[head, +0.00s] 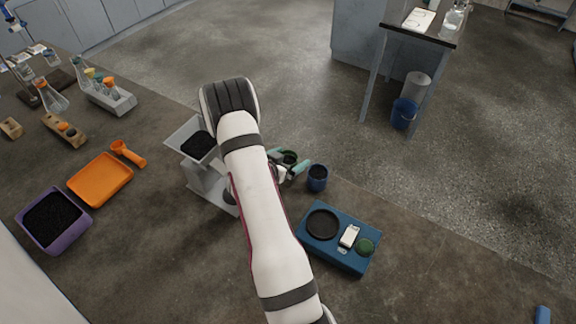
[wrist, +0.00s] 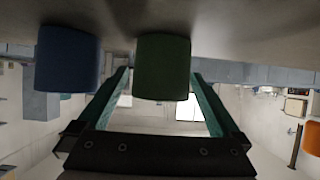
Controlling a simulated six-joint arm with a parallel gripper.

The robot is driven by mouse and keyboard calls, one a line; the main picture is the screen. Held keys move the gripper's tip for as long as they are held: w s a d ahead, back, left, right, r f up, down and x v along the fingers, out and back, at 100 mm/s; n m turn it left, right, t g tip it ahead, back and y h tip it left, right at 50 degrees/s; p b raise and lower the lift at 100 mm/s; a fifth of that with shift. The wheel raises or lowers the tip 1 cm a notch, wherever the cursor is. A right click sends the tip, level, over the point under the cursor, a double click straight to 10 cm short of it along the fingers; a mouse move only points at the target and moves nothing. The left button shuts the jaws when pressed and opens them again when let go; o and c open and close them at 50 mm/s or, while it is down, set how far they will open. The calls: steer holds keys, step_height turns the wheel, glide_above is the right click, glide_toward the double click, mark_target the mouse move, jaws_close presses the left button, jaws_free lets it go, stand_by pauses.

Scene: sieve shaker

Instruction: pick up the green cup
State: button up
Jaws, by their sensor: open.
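The green cup (wrist: 163,66) is in the middle of the wrist view, which is upside down. It lies between the two teal fingers of my gripper (wrist: 160,84), near their tips, with a gap visible on each side. In the head view the green cup (head: 290,157) is partly hidden by my gripper (head: 291,165), which is open around or just short of it. I cannot tell how deep the cup sits between the fingers.
A blue cup (head: 318,184) stands close on the right of the green one. A blue device (head: 335,258) is nearer the front. A grey stand (head: 208,180) with a dark-filled tray is left of my arm. An orange tray (head: 100,180) and purple tray (head: 87,222) lie farther left.

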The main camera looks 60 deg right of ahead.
steer(key=shift+x, duration=1.05)
jaws_close()
steer(key=shift+s+r, duration=0.2)
steer(key=shift+r, duration=1)
steer(key=shift+s+r, duration=0.15)
steer(key=shift+r, duration=1.05)
steer(key=s+r, duration=0.6)
steer(key=s, duration=0.4)
steer(key=w+f, duration=0.2)
steer(key=w, duration=0.1)
steer(key=w+f, duration=0.2)
steer(key=w, duration=0.2)
steer(key=w+f, duration=0.2)
steer(key=w, duration=0.1)
steer(key=shift+w+f, duration=0.15)
steer(key=shift+w, duration=0.1)
step_height(320, 180, down, 4)
steer(key=shift+w+f, duration=0.1)
steer(key=shift+w, duration=0.05)
